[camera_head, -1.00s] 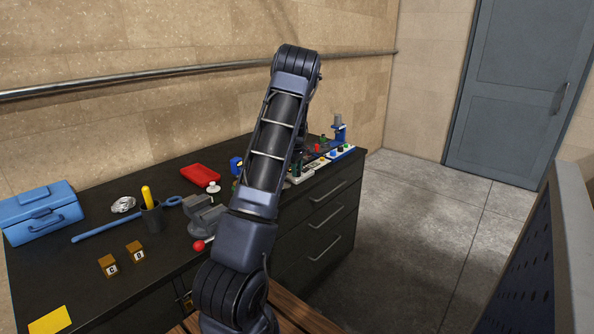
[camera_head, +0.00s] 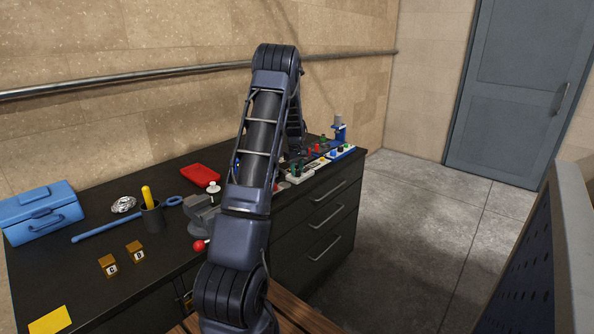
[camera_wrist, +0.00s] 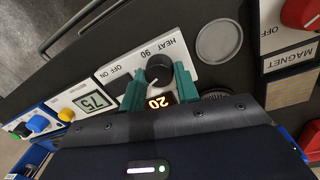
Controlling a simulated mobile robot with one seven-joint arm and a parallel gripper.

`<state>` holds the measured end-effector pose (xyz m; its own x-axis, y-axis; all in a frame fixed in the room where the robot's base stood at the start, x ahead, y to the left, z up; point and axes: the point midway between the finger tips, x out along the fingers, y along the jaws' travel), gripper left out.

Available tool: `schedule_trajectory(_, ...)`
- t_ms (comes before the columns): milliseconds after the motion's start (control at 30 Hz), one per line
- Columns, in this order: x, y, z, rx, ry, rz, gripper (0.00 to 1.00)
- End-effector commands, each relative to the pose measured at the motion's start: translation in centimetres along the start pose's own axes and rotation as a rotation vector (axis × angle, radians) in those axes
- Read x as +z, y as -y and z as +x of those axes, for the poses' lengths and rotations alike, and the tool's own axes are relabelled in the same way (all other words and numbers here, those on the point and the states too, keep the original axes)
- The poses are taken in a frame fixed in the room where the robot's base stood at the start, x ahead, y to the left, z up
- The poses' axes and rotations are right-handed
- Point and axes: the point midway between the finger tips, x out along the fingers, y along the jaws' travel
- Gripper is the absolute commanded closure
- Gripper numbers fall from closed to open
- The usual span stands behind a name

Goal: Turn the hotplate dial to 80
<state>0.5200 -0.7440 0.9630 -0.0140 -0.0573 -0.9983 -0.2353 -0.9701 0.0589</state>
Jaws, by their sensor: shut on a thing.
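The hotplate's white control panel (camera_wrist: 178,55) is in the middle of the wrist view, upside down, with HEAT, 90 and ON OFF lettering. Its round black dial (camera_wrist: 159,67) sits between the green fingers of my gripper (camera_wrist: 159,77), which is shut on it. The dial's pointer and exact setting are hard to make out. A small orange display (camera_wrist: 160,102) beside the dial, between the fingers, appears to read 20. In the head view my gripper (camera_head: 297,166) is small and low over the bench's right part, partly hidden by my arm.
A MAGNET panel with a red knob (camera_wrist: 300,12) is at right. A grey disc (camera_wrist: 218,41) lies close by. In the head view, a vise (camera_head: 203,213) stands near my arm.

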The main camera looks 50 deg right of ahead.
Motion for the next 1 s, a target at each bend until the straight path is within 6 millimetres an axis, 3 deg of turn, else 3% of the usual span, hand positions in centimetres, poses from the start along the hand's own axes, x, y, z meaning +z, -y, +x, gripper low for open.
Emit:
schedule_trajectory(500, -0.15, -0.07, -0.05, 0.002, 0.025, 0.436, 0.92)
schedule_trajectory(1000, -0.12, -0.16, -0.08, 0.001, 0.034, 0.607, 0.92)
